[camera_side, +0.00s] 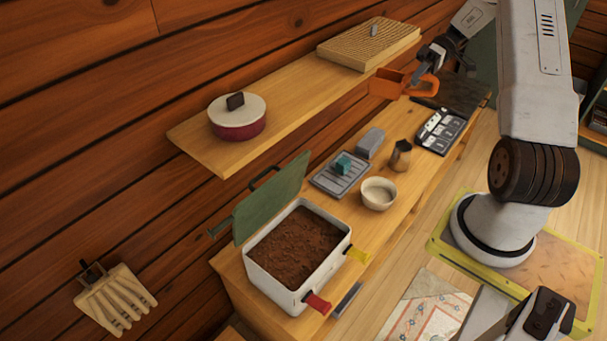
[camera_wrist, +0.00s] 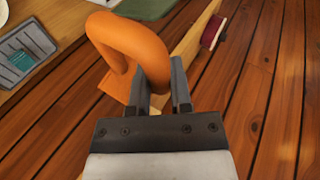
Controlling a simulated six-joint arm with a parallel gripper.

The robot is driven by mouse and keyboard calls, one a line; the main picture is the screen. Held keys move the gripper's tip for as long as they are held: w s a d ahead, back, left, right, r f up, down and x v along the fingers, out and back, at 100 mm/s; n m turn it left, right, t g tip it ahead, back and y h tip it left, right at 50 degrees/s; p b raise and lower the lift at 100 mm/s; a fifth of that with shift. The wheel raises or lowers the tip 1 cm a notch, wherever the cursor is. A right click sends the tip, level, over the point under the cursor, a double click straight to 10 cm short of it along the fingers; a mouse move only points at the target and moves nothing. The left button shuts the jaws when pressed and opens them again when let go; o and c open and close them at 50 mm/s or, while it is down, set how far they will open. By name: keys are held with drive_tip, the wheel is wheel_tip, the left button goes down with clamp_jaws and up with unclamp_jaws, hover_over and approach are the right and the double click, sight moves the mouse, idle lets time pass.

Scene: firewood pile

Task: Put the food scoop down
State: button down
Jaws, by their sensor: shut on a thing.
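The orange food scoop (camera_side: 388,84) is in the air at the upper right of the side view, over the far end of the workbench. My gripper (camera_side: 429,78) is shut on its looped handle. In the wrist view the orange handle (camera_wrist: 135,45) rises between the fingers of my gripper (camera_wrist: 163,95). The handle and gripper hide most of the scoop's bowl there. In the side view the scoop appears apart from the bench surface, though its exact height is hard to tell.
A white bin of brown material (camera_side: 340,248) with an open green lid stands at the near bench end. The shelf holds a red pot (camera_side: 238,128) and ridged board (camera_side: 340,52).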

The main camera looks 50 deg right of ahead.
drive_tip(key=a+r+m+t, duration=0.1)
drive_tip(key=a+r, duration=0.7)
drive_tip(key=a, duration=0.2)
drive_tip(key=w+a+r+m+t, duration=0.1)
drive_tip(key=a+r, duration=0.7)
drive_tip(key=a, duration=0.3)
drive_tip(key=shift+w+a+r+m+h, duration=0.2)
drive_tip(key=shift+m+h, duration=0.1)
drive_tip(key=shift+h, duration=0.1)
drive_tip(key=w+d+f, duration=0.3)
drive_tip(key=w+f, duration=0.6)
drive_tip(key=w, duration=0.4)
drive_tip(key=shift+d+f, duration=0.25)
drive_tip(key=shift+d, duration=0.15)
